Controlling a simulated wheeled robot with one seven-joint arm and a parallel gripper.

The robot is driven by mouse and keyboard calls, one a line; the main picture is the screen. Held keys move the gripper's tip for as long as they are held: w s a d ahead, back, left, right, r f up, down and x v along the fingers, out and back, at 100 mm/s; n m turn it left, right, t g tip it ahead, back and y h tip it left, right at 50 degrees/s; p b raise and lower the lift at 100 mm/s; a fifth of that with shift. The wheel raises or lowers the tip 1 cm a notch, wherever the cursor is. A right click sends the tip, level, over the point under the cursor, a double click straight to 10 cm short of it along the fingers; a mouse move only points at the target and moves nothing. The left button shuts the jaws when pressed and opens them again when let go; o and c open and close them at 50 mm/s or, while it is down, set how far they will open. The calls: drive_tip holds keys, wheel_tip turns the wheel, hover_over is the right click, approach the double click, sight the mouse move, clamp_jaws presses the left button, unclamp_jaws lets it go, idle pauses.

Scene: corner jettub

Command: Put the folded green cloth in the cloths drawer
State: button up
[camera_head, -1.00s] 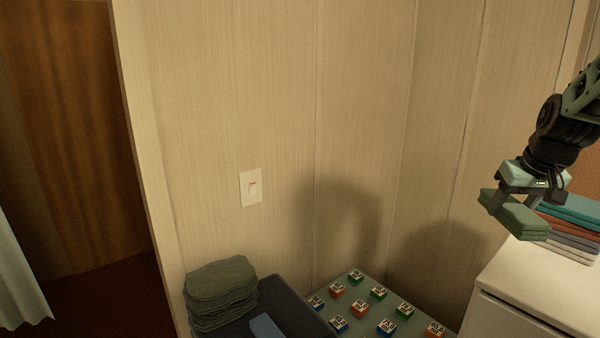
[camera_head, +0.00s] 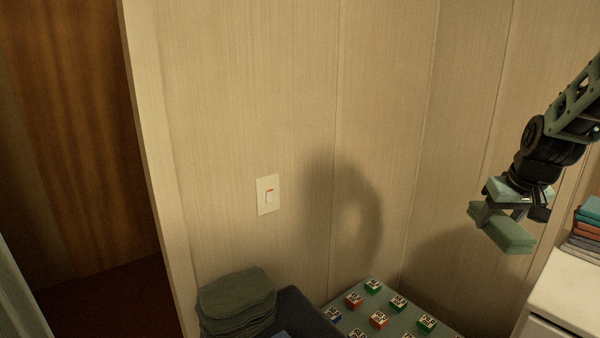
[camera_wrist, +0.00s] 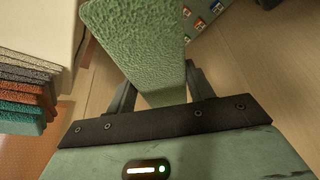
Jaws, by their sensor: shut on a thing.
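The folded green cloth (camera_head: 508,236) is held in the air by my gripper (camera_head: 500,217), at the right side of the head view. My gripper is shut on it, and the cloth sticks out past the fingers. In the wrist view the cloth (camera_wrist: 135,40) spans the space between the two fingers (camera_wrist: 160,92) and hides part of what is beyond it. The cloth hangs apart from the white cabinet (camera_head: 570,290) to its right. A drawer front edge shows at the cabinet's lower left, but the cloths drawer cannot be made out for certain.
A stack of coloured folded cloths (camera_head: 588,228) lies on the cabinet top. Several small coloured boxes (camera_head: 379,320) stand on a green-grey surface at bottom centre. A dark green cloth pile (camera_head: 236,302) is left of them. A light switch (camera_head: 268,194) is on the panelled wall.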

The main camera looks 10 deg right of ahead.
drive_tip(key=a+f+n+b, duration=0.1)
drive_tip(key=a+f+b, duration=0.1)
drive_tip(key=a+f, duration=0.5)
drive_tip(key=a+f+n+y+b, duration=0.1)
drive_tip(key=a+f, duration=0.3)
drive_tip(key=f, duration=0.7)
drive_tip(key=a+f+n+b, duration=0.1)
drive_tip(key=a+f+b, duration=0.1)
drive_tip(key=a+f, duration=0.5)
drive_tip(key=s+d+f, duration=0.1)
drive_tip(key=s+f, duration=0.4)
drive_tip(key=f, duration=0.2)
drive_tip(key=shift+s+f, duration=0.25)
drive_tip(key=shift+f, duration=0.1)
